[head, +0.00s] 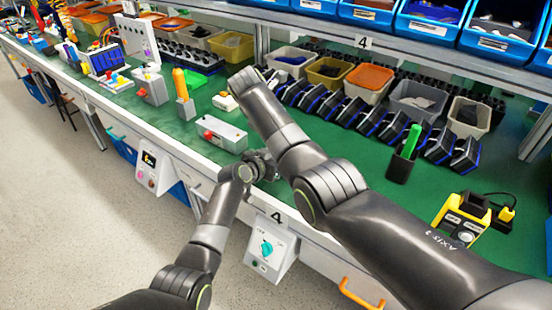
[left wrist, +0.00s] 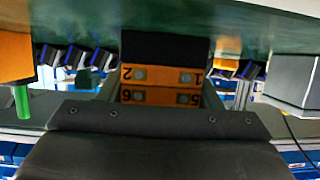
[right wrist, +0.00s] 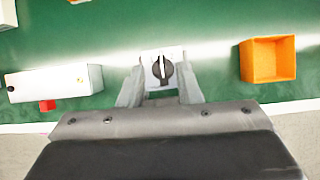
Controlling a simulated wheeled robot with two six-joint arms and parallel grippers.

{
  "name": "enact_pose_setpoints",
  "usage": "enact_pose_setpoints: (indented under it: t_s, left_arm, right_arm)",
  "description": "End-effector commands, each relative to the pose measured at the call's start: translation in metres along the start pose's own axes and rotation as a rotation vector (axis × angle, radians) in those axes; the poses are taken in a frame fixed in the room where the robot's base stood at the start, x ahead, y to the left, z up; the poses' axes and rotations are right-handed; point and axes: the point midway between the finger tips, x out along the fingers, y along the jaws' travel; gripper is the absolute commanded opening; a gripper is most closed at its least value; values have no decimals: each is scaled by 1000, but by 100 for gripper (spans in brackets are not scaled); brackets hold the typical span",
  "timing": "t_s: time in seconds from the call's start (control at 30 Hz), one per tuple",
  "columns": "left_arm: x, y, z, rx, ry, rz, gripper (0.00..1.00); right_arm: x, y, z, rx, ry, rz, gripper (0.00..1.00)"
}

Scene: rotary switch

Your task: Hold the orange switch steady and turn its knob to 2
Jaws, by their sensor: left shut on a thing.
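The orange switch (left wrist: 160,85) shows in the left wrist view as an orange body with upside-down number labels and a dark upper part. My left gripper (head: 262,163) is shut on it; its fingers flank the body. In the right wrist view I look down on the switch's pale top plate and black knob (right wrist: 162,69). The knob's white pointer points up in the picture; plate markings are not legible. My right gripper (right wrist: 162,95) is open, with its fingers apart on either side of the knob. In the head view, my arms hide the switch and right fingertips.
A grey box with a red button (head: 219,132) stands left of the switch. In the right wrist view an open orange box (right wrist: 267,60) stands to the right. A black holder with a green item (head: 403,160) and a yellow device (head: 462,215) stand farther right. Bins line the back.

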Motion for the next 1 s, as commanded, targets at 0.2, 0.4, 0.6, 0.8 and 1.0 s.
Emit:
enact_pose_setpoints:
  t_s: [0.2,0.4,0.6,0.8,1.0]
  left_arm:
    - [0,0,0,-1,-1,0,30]
    - [0,0,0,-1,-1,0,30]
    - [0,0,0,-1,-1,0,30]
    - [0,0,0,-1,-1,0,30]
    - [0,0,0,-1,-1,0,30]
  right_arm:
    - [-4,0,2,285,0,1,31]
    - [-7,0,4,611,0,0,31]
    - [-11,1,6,938,0,1,31]
    - [-15,1,9,1265,0,2,31]
    - [-18,1,10,1591,0,1,31]
